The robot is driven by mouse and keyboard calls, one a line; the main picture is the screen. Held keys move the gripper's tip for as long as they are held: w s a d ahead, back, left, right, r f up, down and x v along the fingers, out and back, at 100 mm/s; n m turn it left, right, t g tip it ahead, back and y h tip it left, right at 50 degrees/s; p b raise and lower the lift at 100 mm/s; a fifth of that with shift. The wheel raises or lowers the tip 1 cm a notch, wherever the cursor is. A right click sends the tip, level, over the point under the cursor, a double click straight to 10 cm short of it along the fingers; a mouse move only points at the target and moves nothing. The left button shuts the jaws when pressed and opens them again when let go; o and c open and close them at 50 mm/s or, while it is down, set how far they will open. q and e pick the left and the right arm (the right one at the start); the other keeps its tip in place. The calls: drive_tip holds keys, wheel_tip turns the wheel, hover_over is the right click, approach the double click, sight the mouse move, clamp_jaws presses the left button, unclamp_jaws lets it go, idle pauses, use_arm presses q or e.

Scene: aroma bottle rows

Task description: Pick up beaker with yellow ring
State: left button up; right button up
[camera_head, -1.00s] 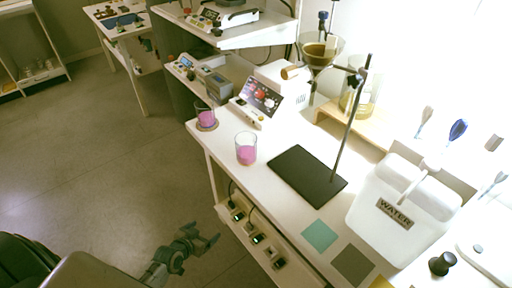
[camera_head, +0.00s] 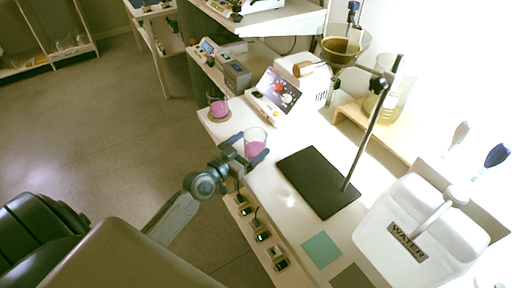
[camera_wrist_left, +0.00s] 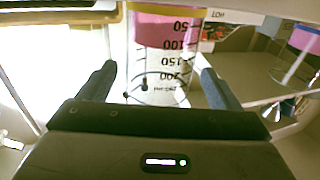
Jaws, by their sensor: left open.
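A clear beaker with pink liquid (camera_head: 256,143) stands upright near the front edge of the white bench. In the left wrist view this beaker (camera_wrist_left: 165,40) has black volume marks and a yellow band by its pink end. My left gripper (camera_head: 246,151) is open, with its fingers on either side of the beaker and its lower part hidden. In the left wrist view the open fingers flank the beaker, with gaps visible. A second beaker with pink liquid (camera_head: 218,105) stands farther back on a round coaster. My right gripper is not in view.
A black stand base (camera_head: 317,182) with an upright rod is right of the beaker. A white WATER container (camera_head: 420,225) stands at lower right. A small instrument with a colourful screen (camera_head: 277,92) is behind the beaker. Bench controls line the front below the edge.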

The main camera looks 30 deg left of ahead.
sight(262, 135)
use_arm(q)
drive_tip(key=x, duration=0.3)
drive_tip(key=p+x, duration=0.1)
drive_tip(key=shift+w+r, duration=0.15)
drive_tip(key=shift+r, duration=0.2)
drive_tip(key=shift+w+f, duration=0.1)
drive_tip(key=shift+w, duration=0.25)
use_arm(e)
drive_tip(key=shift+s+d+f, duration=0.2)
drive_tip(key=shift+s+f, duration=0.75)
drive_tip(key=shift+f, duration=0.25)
use_arm(q)
drive_tip(key=shift+s, duration=0.1)
drive_tip(key=shift+c, duration=0.3)
drive_tip(key=c, duration=1.1)
drive_tip(key=shift+c, duration=0.2)
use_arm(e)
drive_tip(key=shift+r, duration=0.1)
